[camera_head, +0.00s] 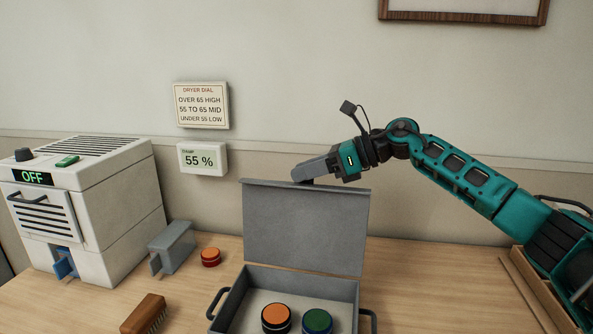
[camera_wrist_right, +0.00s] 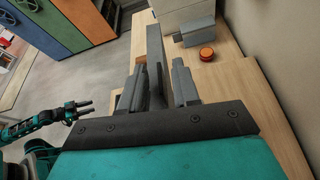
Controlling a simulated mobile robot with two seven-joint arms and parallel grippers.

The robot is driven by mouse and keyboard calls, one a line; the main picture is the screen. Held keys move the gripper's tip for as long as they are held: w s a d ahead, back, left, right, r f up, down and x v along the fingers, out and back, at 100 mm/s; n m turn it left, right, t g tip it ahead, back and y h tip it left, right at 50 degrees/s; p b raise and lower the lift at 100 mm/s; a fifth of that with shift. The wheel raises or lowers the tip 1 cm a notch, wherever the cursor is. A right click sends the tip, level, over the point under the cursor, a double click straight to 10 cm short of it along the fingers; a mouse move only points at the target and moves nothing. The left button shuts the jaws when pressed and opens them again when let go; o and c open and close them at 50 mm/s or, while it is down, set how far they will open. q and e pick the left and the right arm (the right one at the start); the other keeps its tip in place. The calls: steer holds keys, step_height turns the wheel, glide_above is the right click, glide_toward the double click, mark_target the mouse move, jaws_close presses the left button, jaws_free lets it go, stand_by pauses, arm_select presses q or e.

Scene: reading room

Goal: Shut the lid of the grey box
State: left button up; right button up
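The grey box (camera_head: 232,300) stands open on the table, its front cut off by the picture's edge. Its lid (camera_head: 305,225) stands up about vertical at the back. Inside are an orange-topped jar (camera_head: 276,316) and a green-topped jar (camera_head: 317,320). My right gripper (camera_head: 303,176) is at the lid's top edge, pointing left along it. In the right wrist view my right gripper (camera_wrist_right: 158,88) is open, with the lid (camera_wrist_right: 155,50) edge-on between the fingers; I cannot tell whether they touch it. My left gripper (camera_wrist_right: 82,109) is open and empty, away from the box.
A white dryer (camera_head: 110,210) reading OFF stands at the left. A wooden tray (camera_head: 535,290) is at the right. The wall is close behind.

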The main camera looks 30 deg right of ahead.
steer(key=shift+x, duration=1.25)
steer(key=shift+c, duration=0.5)
jaws_close()
